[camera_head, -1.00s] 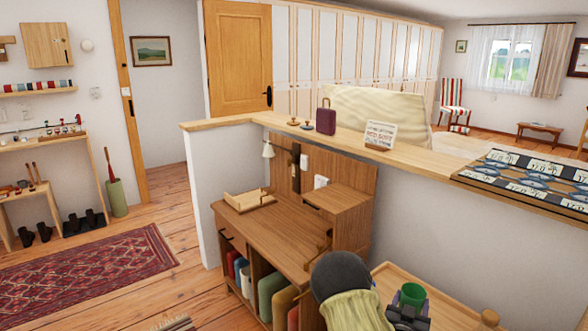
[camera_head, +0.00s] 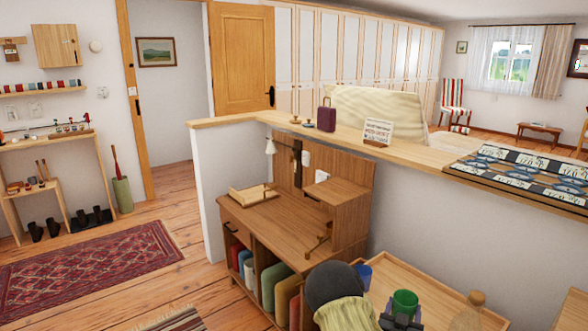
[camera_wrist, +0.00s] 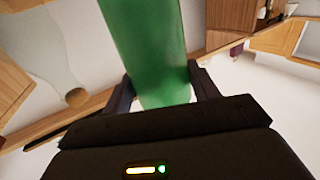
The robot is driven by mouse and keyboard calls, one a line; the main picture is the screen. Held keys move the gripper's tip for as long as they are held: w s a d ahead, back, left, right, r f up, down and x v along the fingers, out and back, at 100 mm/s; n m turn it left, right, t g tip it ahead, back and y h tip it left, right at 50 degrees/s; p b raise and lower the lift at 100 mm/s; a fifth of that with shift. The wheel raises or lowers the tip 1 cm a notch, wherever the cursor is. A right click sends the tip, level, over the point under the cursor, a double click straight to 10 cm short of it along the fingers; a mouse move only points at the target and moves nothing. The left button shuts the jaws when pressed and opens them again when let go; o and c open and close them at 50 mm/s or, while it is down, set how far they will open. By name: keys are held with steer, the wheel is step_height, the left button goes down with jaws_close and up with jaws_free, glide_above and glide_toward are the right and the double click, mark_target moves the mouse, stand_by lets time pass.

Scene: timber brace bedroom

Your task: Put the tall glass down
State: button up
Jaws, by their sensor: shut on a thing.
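The tall glass (camera_head: 404,303) is green and stands in my gripper (camera_head: 402,321) at the bottom right of the head view. In the wrist view the green glass (camera_wrist: 147,50) fills the upper middle, between the two dark fingers of my gripper (camera_wrist: 160,92). My gripper is shut on it. In the head view the glass appears in front of a light wooden tray-like surface (camera_head: 440,289). I cannot tell whether its base touches anything.
A blue cup (camera_head: 363,275) and a tan bottle-shaped thing (camera_head: 470,308) flank the glass. A wooden desk (camera_head: 275,232) with a small tray (camera_head: 253,194) stands left. A ledge (camera_head: 425,154) behind carries a sign (camera_head: 378,131), a purple case (camera_head: 326,117) and a patterned panel (camera_head: 525,177).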

steer(key=s+a+f+n+t+y, duration=0.1)
steer(key=s+a+f+n+y, duration=0.2)
steer(key=a+f, duration=0.5)
steer(key=s+a+f+n+t+y, duration=0.1)
steer(key=a+f+n+y, duration=0.1)
steer(key=a+f+y, duration=0.4)
step_height(320, 180, up, 20)
steer(key=a+h+p, duration=0.1)
steer(key=p, duration=2)
steer(key=shift+w, duration=0.1)
steer(key=s+f, duration=0.3)
steer(key=s, duration=0.5)
steer(key=shift+s+f, duration=0.15)
steer(key=shift+s, duration=0.2)
